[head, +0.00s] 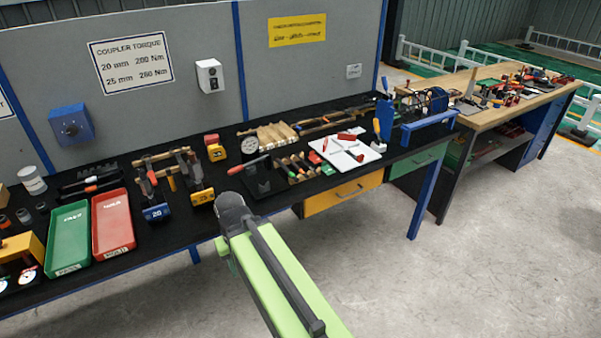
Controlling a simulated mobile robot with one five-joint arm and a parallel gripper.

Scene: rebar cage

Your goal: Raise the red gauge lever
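A dial gauge (249,146) with a round white face stands on the dark bench. A red lever (248,164) slants just below its face, above a black base (262,182). Its left end is a little lower than its right end. This looks like the red gauge lever, but it is small in the picture. My green arm comes up from the bottom, and its grey joint lies just below and left of the gauge. My gripper is not visible in the head view.
Clamp-like tools on blue (156,212) and yellow (202,196) blocks stand left of the gauge. Green (69,238) and red (113,223) trays lie farther left. Small handled tools (295,168) and a white board (347,152) lie to the right. Open floor is in front.

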